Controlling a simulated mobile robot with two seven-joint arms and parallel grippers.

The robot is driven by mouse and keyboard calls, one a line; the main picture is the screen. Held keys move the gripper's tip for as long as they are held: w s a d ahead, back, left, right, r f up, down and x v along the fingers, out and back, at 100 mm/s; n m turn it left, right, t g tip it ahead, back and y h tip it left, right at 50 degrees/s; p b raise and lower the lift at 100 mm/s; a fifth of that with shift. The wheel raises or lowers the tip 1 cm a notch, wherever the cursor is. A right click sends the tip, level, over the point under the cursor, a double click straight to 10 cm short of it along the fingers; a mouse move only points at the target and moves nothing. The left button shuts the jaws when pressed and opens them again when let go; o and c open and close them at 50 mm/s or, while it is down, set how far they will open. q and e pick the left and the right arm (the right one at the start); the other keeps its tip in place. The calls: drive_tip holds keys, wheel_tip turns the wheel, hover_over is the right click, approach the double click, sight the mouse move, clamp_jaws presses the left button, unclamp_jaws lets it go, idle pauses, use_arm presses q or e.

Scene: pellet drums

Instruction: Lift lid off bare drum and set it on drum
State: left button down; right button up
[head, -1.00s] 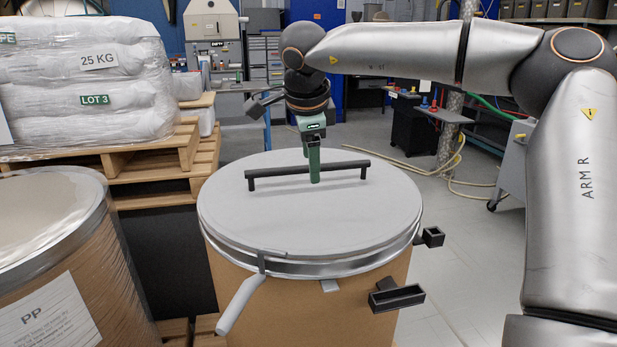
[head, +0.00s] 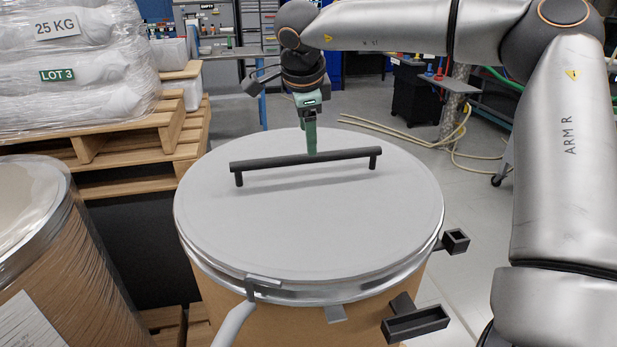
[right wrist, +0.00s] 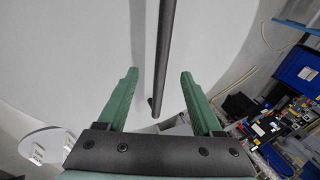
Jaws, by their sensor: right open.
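A round grey lid (head: 300,235) with a black bar handle (head: 275,161) lies on a brown drum (head: 290,325) in the middle. The handle stands on two posts. My right gripper (head: 311,150) is open at the middle of the handle, pointing down. In the right wrist view the handle (right wrist: 165,50) runs between its two green fingers (right wrist: 158,73), with a gap on both sides. Another brown drum (head: 95,275) at the left has no lid; its top looks pale inside a metal rim. My left gripper is not in view.
A metal band (head: 325,290) circles the rim, with a grey lever (head: 235,322) hanging at the front. Black fittings (head: 415,325) stick out at the right. Wrapped sacks (head: 70,65) on wooden pallets (head: 130,140) stand back left. Hoses (head: 400,135) lie on the floor behind.

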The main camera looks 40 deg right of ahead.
approach(309, 169)
drive_tip(key=x, duration=0.4)
drive_tip(key=shift+s+a+f+p, duration=0.1)
drive_tip(key=shift+s+f+p, duration=0.25)
drive_tip(key=shift+f+p, duration=0.05)
drive_tip(key=shift+c, duration=0.2)
clamp_jaws()
idle(1.0)
drive_tip(key=shift+w+r, duration=0.15)
drive_tip(key=shift+r, duration=0.05)
